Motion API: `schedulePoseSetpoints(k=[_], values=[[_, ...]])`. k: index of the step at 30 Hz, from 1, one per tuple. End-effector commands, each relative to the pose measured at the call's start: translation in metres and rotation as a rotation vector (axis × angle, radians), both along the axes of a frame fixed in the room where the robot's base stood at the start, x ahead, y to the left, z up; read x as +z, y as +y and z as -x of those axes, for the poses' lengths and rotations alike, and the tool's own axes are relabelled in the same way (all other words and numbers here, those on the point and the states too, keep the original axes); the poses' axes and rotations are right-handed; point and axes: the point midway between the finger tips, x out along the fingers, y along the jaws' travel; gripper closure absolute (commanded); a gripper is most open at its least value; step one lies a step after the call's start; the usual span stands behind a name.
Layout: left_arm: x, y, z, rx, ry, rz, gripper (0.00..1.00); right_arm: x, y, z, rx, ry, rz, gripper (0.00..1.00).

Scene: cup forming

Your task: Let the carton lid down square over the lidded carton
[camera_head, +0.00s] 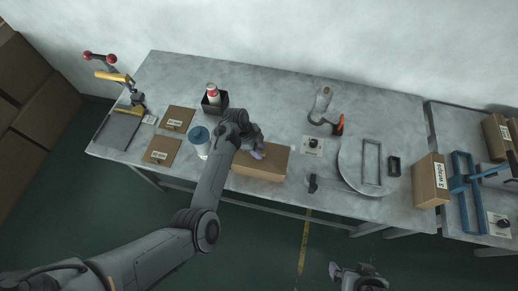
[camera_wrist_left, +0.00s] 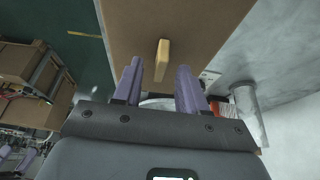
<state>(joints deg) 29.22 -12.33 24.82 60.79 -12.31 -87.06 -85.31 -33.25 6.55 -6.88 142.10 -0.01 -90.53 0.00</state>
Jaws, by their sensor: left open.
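A brown cardboard carton (camera_head: 268,166) sits near the front edge of the grey table in the head view. Its top is a flat brown face, which in the left wrist view shows as the carton lid (camera_wrist_left: 190,25) with a small tan bar handle (camera_wrist_left: 162,60). I cannot tell how squarely the lid sits. My left gripper (camera_head: 257,153) is over the carton top; its purple fingers (camera_wrist_left: 159,80) are open, one to each side of the handle's line, with nothing visibly gripped. My right gripper (camera_head: 355,272) is low in the head view, off the table; its fingers are unclear.
Left of the carton stand a blue-topped canister (camera_head: 199,140), two flat brown labelled pieces (camera_head: 178,118) and a black holder (camera_head: 214,106) with a red-and-white bottle. To the right are a small black clip (camera_head: 313,183), a round plate (camera_head: 352,178) and another carton (camera_head: 427,182).

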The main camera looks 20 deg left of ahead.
Motion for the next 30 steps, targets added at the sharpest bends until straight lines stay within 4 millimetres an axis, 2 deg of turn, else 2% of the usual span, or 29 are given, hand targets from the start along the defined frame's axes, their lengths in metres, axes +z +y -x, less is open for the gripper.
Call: schedulePoseSetpoints(k=[12,18,23,30], values=[[0.061,0.025,0.003,0.002,-0.004,-0.001,0.58,0.002,-0.001,0.0,0.004,0.0,0.005,0.0],[0.084,0.035,0.005,0.001,-0.002,0.0,0.58,0.001,-0.002,0.0,0.007,0.0,0.011,0.0],[0.092,0.038,0.006,0.001,-0.001,0.0,0.58,0.001,-0.002,0.0,0.006,0.001,0.01,0.0],[0.094,0.039,0.006,0.001,-0.001,0.0,0.58,0.001,-0.002,0.0,0.005,0.0,0.008,0.0]])
